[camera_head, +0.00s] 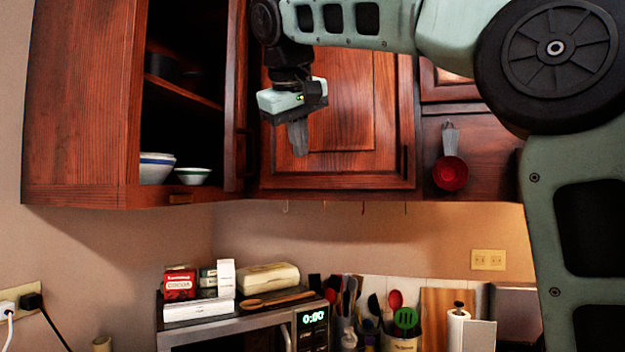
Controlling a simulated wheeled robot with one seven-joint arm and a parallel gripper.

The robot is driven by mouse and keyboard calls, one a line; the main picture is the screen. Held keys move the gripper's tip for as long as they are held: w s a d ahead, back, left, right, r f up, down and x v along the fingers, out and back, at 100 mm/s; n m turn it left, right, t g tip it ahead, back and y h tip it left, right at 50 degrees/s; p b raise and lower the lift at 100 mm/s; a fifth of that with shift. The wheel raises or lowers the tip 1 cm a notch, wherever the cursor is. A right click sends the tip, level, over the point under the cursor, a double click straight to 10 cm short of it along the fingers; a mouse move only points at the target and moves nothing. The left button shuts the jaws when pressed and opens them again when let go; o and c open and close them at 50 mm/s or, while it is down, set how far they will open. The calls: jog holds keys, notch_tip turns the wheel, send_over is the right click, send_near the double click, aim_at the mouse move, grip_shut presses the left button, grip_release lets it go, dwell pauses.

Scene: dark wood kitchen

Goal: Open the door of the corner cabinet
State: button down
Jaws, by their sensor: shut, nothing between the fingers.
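The corner cabinet's reddish wood door (345,105) is in the middle of the head view, beyond my gripper. It looks closed in its frame. A small dark vertical handle (405,160) shows near its lower right edge. My gripper (298,150) points down in front of the left part of this door, its fingers shut and empty. It is well to the left of the handle. I cannot tell how far it is from the door surface. My gripper and arm hide the upper left part of the door.
Left of the door, a wall cabinet (85,110) stands open, with bowls (158,168) on its bottom shelf. A narrow upright panel (236,100) stands close left of my gripper. A red measuring cup (450,174) hangs at right. Below are a microwave (250,328) and utensils.

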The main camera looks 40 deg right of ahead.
jog(key=w+d+f+p, duration=0.3)
jog(key=d+f, duration=0.3)
jog(key=d, duration=0.1)
jog(key=shift+w+d+f, duration=0.2)
jog(key=shift+w+f, duration=0.05)
jog(key=shift+w, duration=0.15)
dwell(1.3)
